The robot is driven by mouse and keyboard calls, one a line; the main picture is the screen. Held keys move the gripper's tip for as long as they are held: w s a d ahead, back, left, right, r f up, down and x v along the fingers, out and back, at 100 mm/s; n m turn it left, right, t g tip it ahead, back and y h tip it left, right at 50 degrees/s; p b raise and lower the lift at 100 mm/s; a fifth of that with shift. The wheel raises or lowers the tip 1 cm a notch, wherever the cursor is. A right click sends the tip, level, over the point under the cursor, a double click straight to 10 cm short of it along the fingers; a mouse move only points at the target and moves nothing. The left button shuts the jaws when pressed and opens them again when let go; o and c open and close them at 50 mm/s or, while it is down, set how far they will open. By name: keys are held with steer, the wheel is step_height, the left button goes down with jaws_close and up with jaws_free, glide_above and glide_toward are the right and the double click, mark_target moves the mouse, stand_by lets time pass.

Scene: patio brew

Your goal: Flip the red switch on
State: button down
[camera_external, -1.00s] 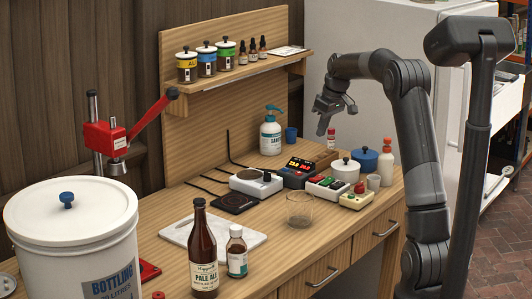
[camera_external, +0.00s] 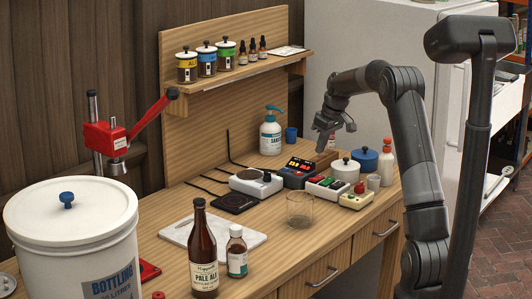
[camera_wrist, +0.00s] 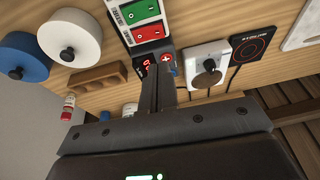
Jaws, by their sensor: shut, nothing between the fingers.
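A switch box (camera_external: 327,187) with green and red rockers stands on the bench in the external view, right of the dark controller (camera_external: 298,172) with lit digits. In the wrist view the red switch (camera_wrist: 150,32) sits next to the green switch (camera_wrist: 139,11) at the top. Whether either rocker is on or off, I cannot tell. My gripper (camera_external: 321,148) is shut and empty, pointing down above the controller and switch box area, apart from both. In the wrist view its fingertips (camera_wrist: 168,56) overlap the controller and partly hide it, just beside the red switch.
A white knob unit (camera_external: 256,182) is left of the controller. A white-lidded pot (camera_external: 345,170), a blue-lidded pot (camera_external: 365,159) and a box with a red button (camera_external: 356,198) crowd the right. A glass (camera_external: 300,208) stands in front. The wooden back panel is close behind.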

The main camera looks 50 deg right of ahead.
mark_target(313, 179)
steer(key=x, duration=0.7)
steer(key=shift+s+a+f, duration=0.15)
steer(key=shift+s+f, duration=0.15)
steer(key=shift+f, duration=0.6)
steer(key=shift+a+f, duration=0.25)
steer(key=shift+f, duration=0.15)
steer(key=shift+d, duration=0.15)
steer(key=shift+d+r, duration=0.35)
steer(key=shift+d, duration=0.35)
